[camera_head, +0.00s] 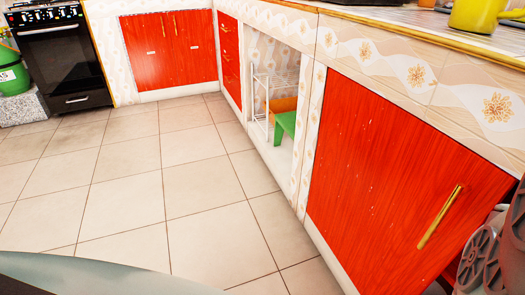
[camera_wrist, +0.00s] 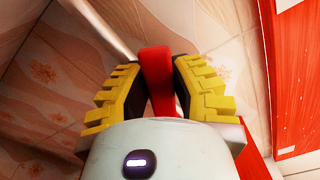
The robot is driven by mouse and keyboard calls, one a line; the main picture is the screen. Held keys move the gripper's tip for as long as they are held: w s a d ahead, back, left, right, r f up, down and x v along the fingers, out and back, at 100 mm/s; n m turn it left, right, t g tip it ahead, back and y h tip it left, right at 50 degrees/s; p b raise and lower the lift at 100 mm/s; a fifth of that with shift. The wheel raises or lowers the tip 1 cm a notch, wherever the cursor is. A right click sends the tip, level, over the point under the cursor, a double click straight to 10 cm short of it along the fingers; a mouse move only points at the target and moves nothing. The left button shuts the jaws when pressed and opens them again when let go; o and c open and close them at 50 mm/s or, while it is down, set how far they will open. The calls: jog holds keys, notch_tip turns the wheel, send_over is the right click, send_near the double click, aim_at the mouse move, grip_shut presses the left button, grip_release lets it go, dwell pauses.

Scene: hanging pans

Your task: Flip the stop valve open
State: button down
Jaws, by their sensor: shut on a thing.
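In the wrist view, the stop valve's red lever (camera_wrist: 156,72) stands up between the two yellow-and-black fingers of my gripper (camera_wrist: 160,68). The fingers are shut on the lever. My gripper's pale body hides the lower part of the view. A thin pale pipe (camera_wrist: 116,30) runs diagonally behind the left finger. The valve's body is hidden, and I cannot tell how far the lever is turned. Neither the valve nor my gripper shows in the head view.
Patterned tiles (camera_wrist: 50,70) lie behind the lever, with a red panel (camera_wrist: 292,60) close on the right. In the head view, a red cabinet door (camera_head: 395,180) with a gold handle (camera_head: 440,217) stands at right. The tiled floor (camera_head: 150,190) is clear; a black oven (camera_head: 65,65) is far left.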

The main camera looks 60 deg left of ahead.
jog(key=shift+w, duration=0.15)
dwell(0.4)
jog(key=c, duration=0.8)
grip_release()
jog(key=v, duration=1.2)
jog(key=shift+a, duration=0.1)
